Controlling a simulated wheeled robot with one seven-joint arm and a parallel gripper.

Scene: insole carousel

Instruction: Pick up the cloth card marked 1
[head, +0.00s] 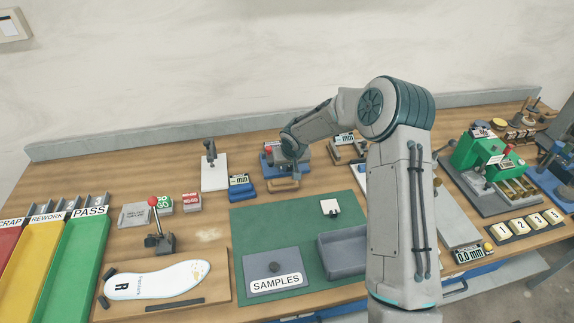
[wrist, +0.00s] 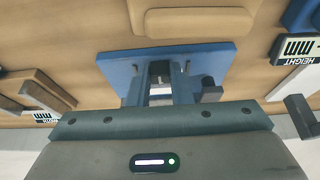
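Several cream cards marked with numbers lie in a row in a dark holder (head: 528,230) at the right front of the bench in the head view. The leftmost card (head: 498,229) appears to be marked 1. My gripper (head: 287,160) is far to the left of it, over a blue-based device at the back middle, and my arm mostly hides it there. In the wrist view the device's blue base (wrist: 215,58) shows past the gripper body. The cards are not in the wrist view.
A green mat (head: 260,225) bears a samples box, a grey tray (head: 345,250) and a small white card (head: 330,207). A green machine (head: 478,160) stands behind the numbered cards. A height gauge display (head: 468,254) is left of them. My arm hides part of the bench.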

